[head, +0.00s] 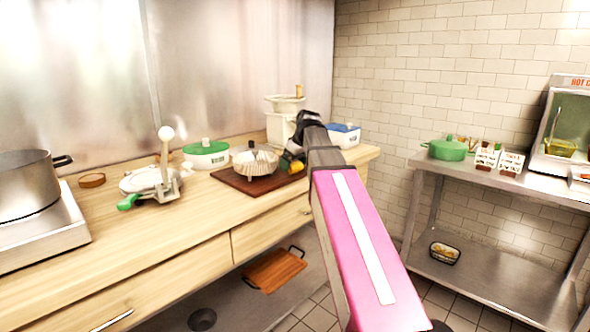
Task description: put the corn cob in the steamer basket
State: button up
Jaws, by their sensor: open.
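The steamer basket (255,164), a pale fluted bowl with a small dark knob, sits on a dark brown board on the wooden counter. What looks like the corn cob (285,158), a small yellow and green thing, lies just right of the basket, outside it, partly hidden by my gripper. My gripper (293,148) is black, open and close above the corn cob, pointing down to the left. Its fingertips are small and partly hidden, so I cannot tell whether they touch the cob.
The brown board (240,184) carries the basket. A green-lidded pot (206,155), a hand press (155,180), a white scale-like appliance (282,125) and a blue-lidded box (344,135) stand nearby. A large pot (25,188) is at left. The front counter is clear.

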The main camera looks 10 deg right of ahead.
jog(key=shift+f, duration=0.2)
jog(key=c, duration=1.1)
jog(key=shift+r, duration=0.15)
